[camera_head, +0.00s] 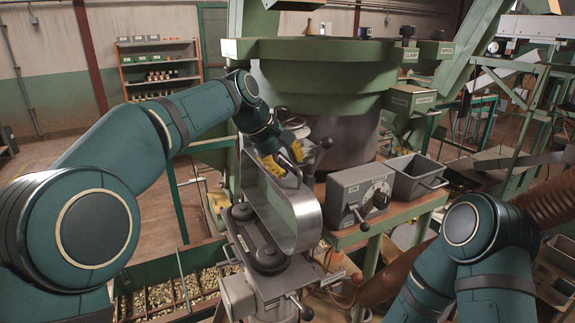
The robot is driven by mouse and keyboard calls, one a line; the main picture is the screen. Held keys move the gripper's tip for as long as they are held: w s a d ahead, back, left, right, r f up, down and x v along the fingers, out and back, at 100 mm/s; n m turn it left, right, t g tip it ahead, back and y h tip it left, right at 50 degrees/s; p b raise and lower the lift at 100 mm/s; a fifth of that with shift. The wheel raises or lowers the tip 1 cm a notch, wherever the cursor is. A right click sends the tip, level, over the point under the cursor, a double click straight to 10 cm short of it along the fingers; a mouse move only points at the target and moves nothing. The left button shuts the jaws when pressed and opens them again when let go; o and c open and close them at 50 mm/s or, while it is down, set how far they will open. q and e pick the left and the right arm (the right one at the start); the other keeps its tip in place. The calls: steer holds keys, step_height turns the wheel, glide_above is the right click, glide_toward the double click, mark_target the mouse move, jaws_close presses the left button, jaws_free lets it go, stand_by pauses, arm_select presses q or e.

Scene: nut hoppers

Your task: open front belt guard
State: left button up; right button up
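My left gripper (287,159), with yellow finger pads, is at the guard's upper end. Its fingers are spread apart, and I see nothing clearly held between them. Whether a finger touches the guard I cannot tell. A black-knobbed lever (323,144) is just right of the gripper. My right gripper is out of view; only its arm shows at lower right.
A large green hopper bowl (325,75) stands behind the guard. A grey control box (358,195) and a grey bin (416,177) sit on a bench to the right. Compartments of nuts (160,297) lie below left. A shelf (160,68) stands far back.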

arm_select(q)
steer(key=shift+o, duration=0.9)
steer(key=shift+s+f, duration=0.1)
steer(key=v, duration=1.2)
steer(key=shift+a, duration=0.1)
